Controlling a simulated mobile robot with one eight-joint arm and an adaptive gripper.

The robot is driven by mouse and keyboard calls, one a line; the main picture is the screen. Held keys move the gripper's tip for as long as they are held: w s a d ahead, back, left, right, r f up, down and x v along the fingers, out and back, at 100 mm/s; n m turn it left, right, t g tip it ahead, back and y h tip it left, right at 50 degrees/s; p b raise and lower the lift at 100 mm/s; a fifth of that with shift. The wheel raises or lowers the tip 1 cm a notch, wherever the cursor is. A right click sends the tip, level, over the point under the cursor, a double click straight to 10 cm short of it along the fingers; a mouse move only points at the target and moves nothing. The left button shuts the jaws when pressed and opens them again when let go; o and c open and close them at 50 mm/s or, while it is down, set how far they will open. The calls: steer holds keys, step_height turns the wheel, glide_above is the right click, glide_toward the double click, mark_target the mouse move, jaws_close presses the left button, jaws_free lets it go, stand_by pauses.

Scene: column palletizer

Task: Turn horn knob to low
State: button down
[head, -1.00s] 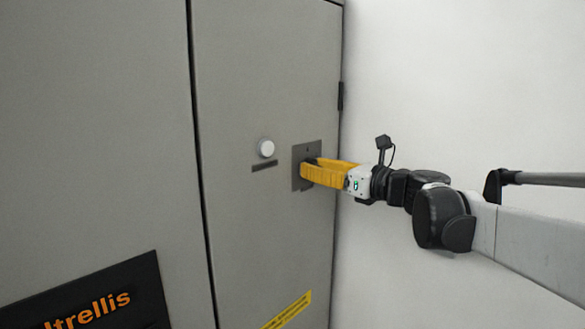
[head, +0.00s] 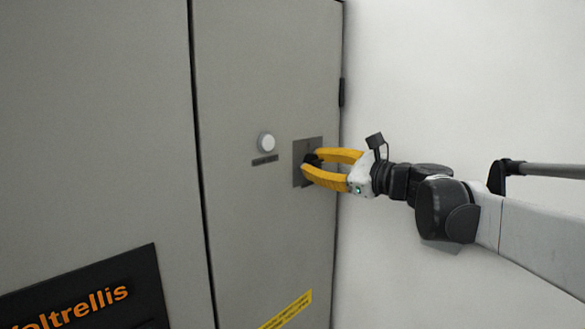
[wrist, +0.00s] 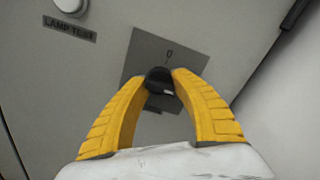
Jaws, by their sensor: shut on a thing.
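The horn knob is a small black round knob (wrist: 159,80) on a dark grey square plate (wrist: 137,58) on the cabinet door. A small mark shows on the plate above the knob, and a light mark shows on the knob's face. In the head view the knob (head: 311,159) is partly hidden by my gripper. My gripper (head: 314,163) has yellow fingers and reaches in from the right. In the wrist view my gripper (wrist: 160,80) is shut on the knob, one fingertip on each side of it.
A white round button (head: 266,142) sits left of the plate, above a label that reads LAMP TEST (wrist: 69,28) in the wrist view. A yellow strip (head: 287,311) is low on the grey door (head: 240,230). A plain white wall (head: 450,80) is at right.

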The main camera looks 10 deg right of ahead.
steer(key=n+b, duration=0.1)
steer(key=n, duration=0.4)
steer(key=shift+r, duration=0.1)
steer(key=shift+n, duration=0.4)
steer(key=c, duration=1)
jaws_free()
steer(key=v, duration=1.2)
